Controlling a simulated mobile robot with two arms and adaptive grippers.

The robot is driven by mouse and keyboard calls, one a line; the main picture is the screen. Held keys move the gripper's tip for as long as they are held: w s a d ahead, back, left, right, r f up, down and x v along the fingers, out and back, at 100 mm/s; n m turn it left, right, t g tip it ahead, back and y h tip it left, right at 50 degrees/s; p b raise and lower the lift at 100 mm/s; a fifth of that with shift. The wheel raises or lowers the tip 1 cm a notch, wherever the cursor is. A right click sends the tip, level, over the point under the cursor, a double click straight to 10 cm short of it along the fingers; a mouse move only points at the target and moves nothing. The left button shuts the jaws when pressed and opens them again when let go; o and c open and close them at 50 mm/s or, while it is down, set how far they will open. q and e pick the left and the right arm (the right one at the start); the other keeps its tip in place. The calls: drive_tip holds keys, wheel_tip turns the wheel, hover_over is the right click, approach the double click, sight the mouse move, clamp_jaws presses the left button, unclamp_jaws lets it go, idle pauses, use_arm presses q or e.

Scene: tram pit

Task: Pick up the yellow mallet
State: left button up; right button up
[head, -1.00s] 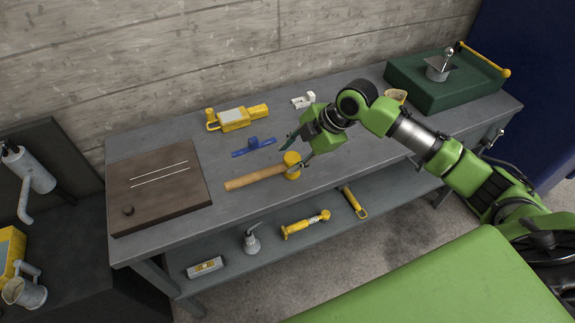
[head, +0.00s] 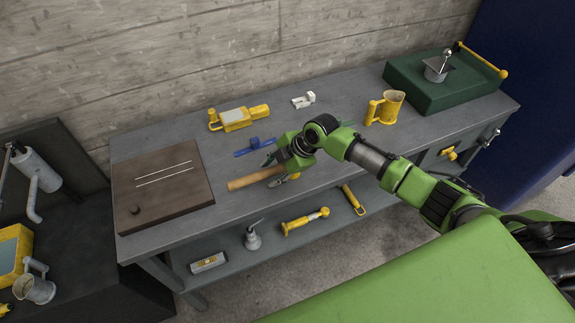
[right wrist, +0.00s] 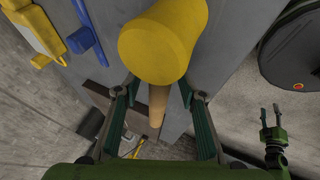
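The yellow mallet lies on the grey workbench (head: 330,130). In the head view its wooden handle (head: 250,180) points left, and my right gripper hides its head. In the right wrist view the yellow mallet head (right wrist: 163,42) is large at the top, with the handle (right wrist: 157,105) running down from it. My right gripper (head: 275,170) is over the mallet. Its fingers (right wrist: 158,84) are apart, one on each side of the handle, with gaps visible. My left gripper (right wrist: 271,112) shows small at the right of the wrist view, fingers apart and empty; it is outside the head view.
A blue tool (head: 254,146) lies just behind the mallet. A yellow device (head: 238,118), a white part (head: 303,100) and a yellow mug (head: 387,107) stand farther back. A brown board (head: 160,188) is left, a green box (head: 440,85) right. The lower shelf holds several tools.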

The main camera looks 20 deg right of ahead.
sight(272, 168)
clamp_jaws()
drive_tip(key=shift+r, duration=0.1)
drive_tip(key=shift+w+r, duration=0.1)
drive_tip(key=shift+r, duration=0.05)
drive_tip(key=shift+r+b, duration=0.55)
drive_tip(key=shift+b, duration=0.1)
drive_tip(key=shift+r+b, duration=0.6)
drive_tip(key=shift+r, duration=0.2)
drive_tip(key=s+r+b, duration=0.3)
drive_tip(key=s+r, duration=0.7)
drive_tip(key=s, duration=0.4)
drive_tip(key=shift+d, duration=0.35)
drive_tip(key=shift+s, duration=0.1)
